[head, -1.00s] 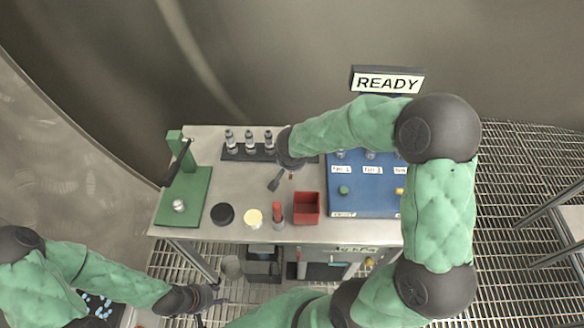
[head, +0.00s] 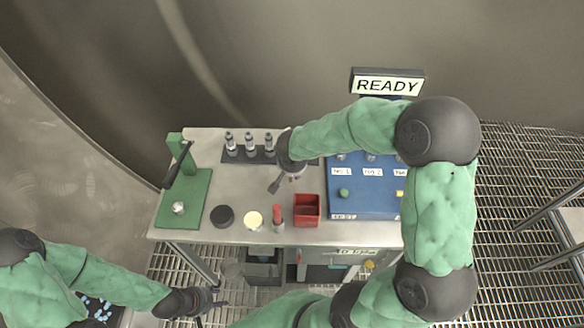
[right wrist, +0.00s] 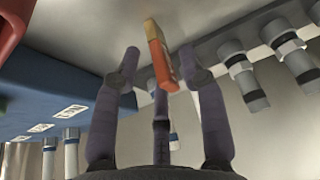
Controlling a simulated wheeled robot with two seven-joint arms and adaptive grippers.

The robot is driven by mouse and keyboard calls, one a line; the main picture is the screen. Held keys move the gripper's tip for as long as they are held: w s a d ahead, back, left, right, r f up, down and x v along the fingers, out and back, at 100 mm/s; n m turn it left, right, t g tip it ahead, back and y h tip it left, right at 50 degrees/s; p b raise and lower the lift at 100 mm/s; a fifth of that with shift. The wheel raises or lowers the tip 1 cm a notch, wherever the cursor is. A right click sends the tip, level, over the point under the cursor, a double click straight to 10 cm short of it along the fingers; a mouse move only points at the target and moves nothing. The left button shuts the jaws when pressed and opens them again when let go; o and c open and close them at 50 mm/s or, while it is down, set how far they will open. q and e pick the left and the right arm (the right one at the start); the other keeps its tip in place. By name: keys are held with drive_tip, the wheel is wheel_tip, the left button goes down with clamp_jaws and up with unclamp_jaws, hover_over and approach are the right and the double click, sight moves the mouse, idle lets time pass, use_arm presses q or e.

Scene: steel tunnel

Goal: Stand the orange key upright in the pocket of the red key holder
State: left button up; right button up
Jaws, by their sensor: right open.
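The orange key (right wrist: 160,60) shows in the right wrist view as a small block with a tan end, between and just beyond the fingertips of my right gripper (right wrist: 158,68). The fingers are spread, with gaps beside the key, and do not look closed on it. In the head view my right gripper (head: 283,180) points down over the middle of the table, and its hand mostly hides the key. The red key holder (head: 307,222) is an open-topped box near the front edge, in front of this gripper. My left gripper (head: 205,303) hangs low left, away from the table, its fingers apart.
The blue panel (head: 360,207) stands right of the holder. A rack with several grey vials (head: 250,146) is behind. A red-topped cylinder (head: 277,220), cream disc (head: 253,220) and black disc (head: 223,216) line the front. A green press (head: 184,195) stands left.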

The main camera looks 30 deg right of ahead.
drive_tip(key=p+v, duration=0.3)
drive_tip(key=v, duration=0.8)
drive_tip(key=shift+r, duration=0.25)
drive_tip(key=shift+o, duration=1.1)
drive_tip(key=shift+s+r, duration=0.2)
drive_tip(key=w+d+f+m+g+y+p, duration=0.15)
drive_tip(key=d+m+y, duration=0.45)
drive_tip(key=m, duration=1.2)
drive_tip(key=b+x, duration=0.1)
drive_tip(key=x, duration=0.2)
drive_tip(key=b+x, duration=0.2)
drive_tip(key=x, duration=0.1)
drive_tip(key=w+b+x, duration=0.1)
drive_tip(key=x, duration=0.2)
drive_tip(key=shift+f, duration=0.3)
drive_tip(key=shift+w+a+f+b, duration=0.2)
drive_tip(key=shift+a+f+b, duration=0.05)
drive_tip(key=shift+f+b, duration=0.2)
